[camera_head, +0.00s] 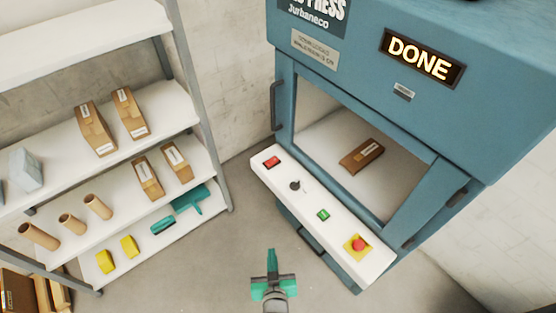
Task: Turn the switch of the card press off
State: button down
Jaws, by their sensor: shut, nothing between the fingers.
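The card press (360,58) is a blue cabinet at the right of the head view, with a lit "DONE" sign (421,56). Its white control panel (340,243) carries a red rocker (271,162), a dark rotary knob (295,185), a green button (323,215) and a red mushroom button on a yellow plate (358,244). Which of these is the switch, and its setting, I cannot tell. My gripper (271,255) is shut and empty, low in the picture, left of and apart from the panel.
A brown packet (362,155) lies inside the press opening. A white shelf rack (189,97) at the left holds brown packets, cardboard tubes, yellow blocks and teal tools. A dark handle (275,106) stands out from the cabinet's left edge. Grey floor (222,262) is clear around my gripper.

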jog(key=w+d+r+n+g+y, duration=0.15)
jog(key=w+r, duration=0.25)
jog(key=w, duration=0.9)
jog(key=w+d+r+n+g+y, duration=0.1)
jog(key=w+d+r+n+y, duration=0.15)
jog(key=w, duration=1.05)
jog(key=w+d+r+n+g, duration=0.1)
jog(key=w+d+r+n, duration=0.1)
jog(key=w+r, duration=0.3)
notch_tip(320, 180, up, 3)
jog(key=shift+d+r+n+g, duration=0.15)
jog(key=shift+n+g, duration=0.2)
jog(key=shift+n, duration=0.25)
send_near(274, 159)
jog(key=w+a, duration=0.2)
jog(key=w, duration=0.1)
jog(key=shift+a+r, duration=0.1)
jog(key=shift+r, duration=0.1)
jog(key=f, duration=0.3)
jog(key=shift+w+d, duration=0.15)
jog(key=shift+d, duration=0.1)
jog(key=shift+a+f, duration=0.1)
jog(key=shift+f, duration=0.45)
